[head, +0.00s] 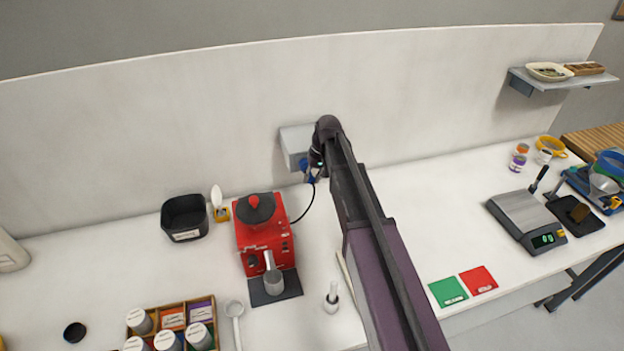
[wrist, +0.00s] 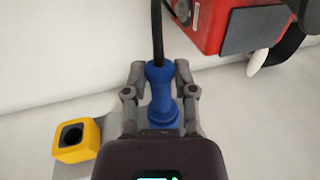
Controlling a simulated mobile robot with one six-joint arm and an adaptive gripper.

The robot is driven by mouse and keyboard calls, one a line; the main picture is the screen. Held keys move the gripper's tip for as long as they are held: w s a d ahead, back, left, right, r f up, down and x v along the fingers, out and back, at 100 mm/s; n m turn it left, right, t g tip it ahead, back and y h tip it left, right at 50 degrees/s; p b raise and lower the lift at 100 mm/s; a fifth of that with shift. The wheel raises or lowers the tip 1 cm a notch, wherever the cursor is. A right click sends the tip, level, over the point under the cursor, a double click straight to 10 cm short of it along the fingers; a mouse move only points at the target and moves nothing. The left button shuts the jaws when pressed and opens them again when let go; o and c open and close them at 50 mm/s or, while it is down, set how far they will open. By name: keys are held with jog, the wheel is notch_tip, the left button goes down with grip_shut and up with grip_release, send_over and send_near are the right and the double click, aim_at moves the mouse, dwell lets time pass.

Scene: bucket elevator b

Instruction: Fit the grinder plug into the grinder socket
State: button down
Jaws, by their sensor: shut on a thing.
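My gripper (wrist: 160,93) is shut on the blue grinder plug (wrist: 160,80), with a finger on each side of it. A black cable runs up from the plug in the wrist view and towards the red grinder in the head view. In the head view the plug (head: 308,171) is at the grey wall box (head: 296,142). In the wrist view a yellow socket (wrist: 77,140) with a dark round hole sits on the grey box, left of my gripper and apart from the plug. The plug's lower end is hidden by my gripper; I cannot tell whether it sits in anything.
The red grinder (head: 262,236) stands on the white bench, left of my arm. A black bin (head: 185,218) stands beyond it to the left. A digital scale (head: 530,220) and green and red cards (head: 448,291) lie to the right. The wall around the box is bare.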

jog(key=shift+w, duration=0.25)
jog(key=shift+c, duration=1.7)
grip_release()
jog(key=shift+s, duration=0.1)
jog(key=shift+s+d, duration=0.9)
jog(key=shift+s, duration=3.65)
jog(key=w+d+t+h, duration=0.1)
jog(key=d+h, duration=0.5)
jog(key=d, duration=0.4)
jog(key=shift+w+d, duration=0.2)
jog(key=shift+w, duration=0.15)
jog(key=shift+f, duration=0.1)
